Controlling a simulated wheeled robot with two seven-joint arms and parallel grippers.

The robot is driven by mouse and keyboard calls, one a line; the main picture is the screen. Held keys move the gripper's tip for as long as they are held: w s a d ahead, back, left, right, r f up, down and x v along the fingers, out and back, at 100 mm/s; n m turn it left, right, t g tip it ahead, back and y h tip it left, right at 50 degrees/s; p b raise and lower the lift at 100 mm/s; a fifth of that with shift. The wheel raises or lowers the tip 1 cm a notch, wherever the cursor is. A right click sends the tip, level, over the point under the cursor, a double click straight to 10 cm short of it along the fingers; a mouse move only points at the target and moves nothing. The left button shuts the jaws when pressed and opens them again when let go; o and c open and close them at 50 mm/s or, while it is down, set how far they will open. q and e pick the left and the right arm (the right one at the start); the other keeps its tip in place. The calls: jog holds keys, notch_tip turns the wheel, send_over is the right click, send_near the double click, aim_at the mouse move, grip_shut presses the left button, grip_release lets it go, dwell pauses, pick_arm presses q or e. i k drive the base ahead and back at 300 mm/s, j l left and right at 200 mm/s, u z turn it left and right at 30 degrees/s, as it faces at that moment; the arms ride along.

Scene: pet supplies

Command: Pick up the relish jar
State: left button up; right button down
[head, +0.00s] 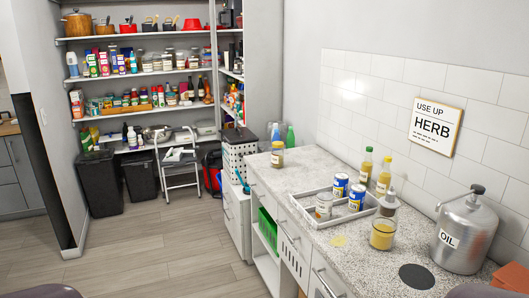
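No label that reads relish can be made out, so I cannot tell for certain which jar is the relish jar. A small jar with a yellowish body and pale label (277,156) stands upright at the far left end of the speckled counter (300,176). Another small glass jar (323,206) stands in the white tray (312,222). A wider glass jar with yellow contents (383,234) stands on the counter right of the tray. Neither of my grippers shows; only dark rounded parts, seemingly of my arms, show at the bottom edge.
Two blue cans (340,186) stand in the tray, with bottles (365,165) behind. A metal OIL can (465,235) stands at right. Stocked shelves (135,75), bins (100,182) and a step stool (176,165) are beyond.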

aim_at(278, 147)
jog(key=i+j+u, duration=0.2)
jog(key=i, duration=0.8)
jog(key=i+j+u, duration=0.1)
jog(key=i+u, duration=0.15)
jog(key=i, duration=0.8)
